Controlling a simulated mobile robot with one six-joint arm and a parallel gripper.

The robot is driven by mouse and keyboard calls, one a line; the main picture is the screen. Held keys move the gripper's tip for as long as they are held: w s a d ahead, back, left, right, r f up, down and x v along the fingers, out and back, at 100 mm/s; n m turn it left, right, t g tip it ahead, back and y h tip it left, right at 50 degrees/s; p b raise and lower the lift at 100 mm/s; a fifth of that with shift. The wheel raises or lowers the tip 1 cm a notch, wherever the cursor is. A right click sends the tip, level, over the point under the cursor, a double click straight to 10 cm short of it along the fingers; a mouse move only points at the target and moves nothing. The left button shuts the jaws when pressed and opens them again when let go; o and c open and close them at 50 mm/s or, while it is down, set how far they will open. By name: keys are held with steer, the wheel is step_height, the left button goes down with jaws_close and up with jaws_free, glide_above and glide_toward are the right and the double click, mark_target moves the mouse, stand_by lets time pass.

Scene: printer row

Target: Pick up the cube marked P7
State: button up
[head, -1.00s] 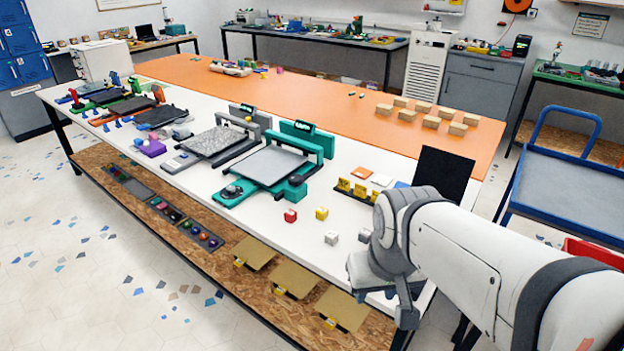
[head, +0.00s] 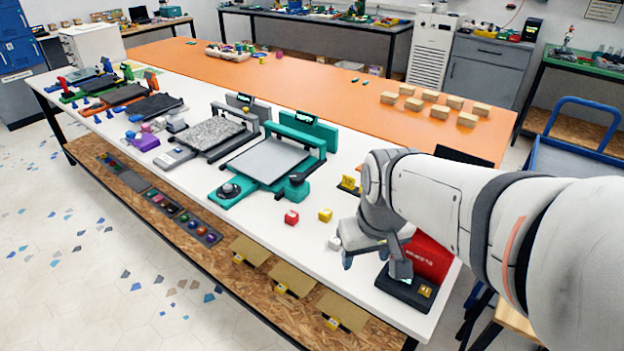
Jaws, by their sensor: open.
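My gripper (head: 374,262) is open above the table's front right part, pointing down. No object shows between the fingers. My wrist and arm hide the table behind them.
A teal printer (head: 265,165) stands left of the cubes. A red object (head: 430,257) and a black base (head: 405,292) with a yellow label lie just right of my gripper. Wooden blocks (head: 467,119) stand on the orange tabletop behind.

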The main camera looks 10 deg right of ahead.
steer(key=w+f+n+g+p, duration=0.1)
steer(key=w+f+n+p, duration=0.15)
steer(key=w, duration=0.85)
steer(key=n+g, duration=0.1)
steer(key=n, duration=0.4)
glide_above(336, 239)
steer(key=f, duration=0.8)
steer(key=shift+a+f, duration=0.2)
steer(key=shift+a, duration=0.15)
steer(key=shift+w+f, duration=0.15)
steer(key=shift+f, duration=0.1)
steer(key=f, duration=0.2)
steer(key=f+p, duration=0.1)
steer(key=f, duration=0.5)
steer(key=shift+d+p, duration=0.35)
steer(key=shift+d, duration=0.05)
steer(key=c, duration=1)
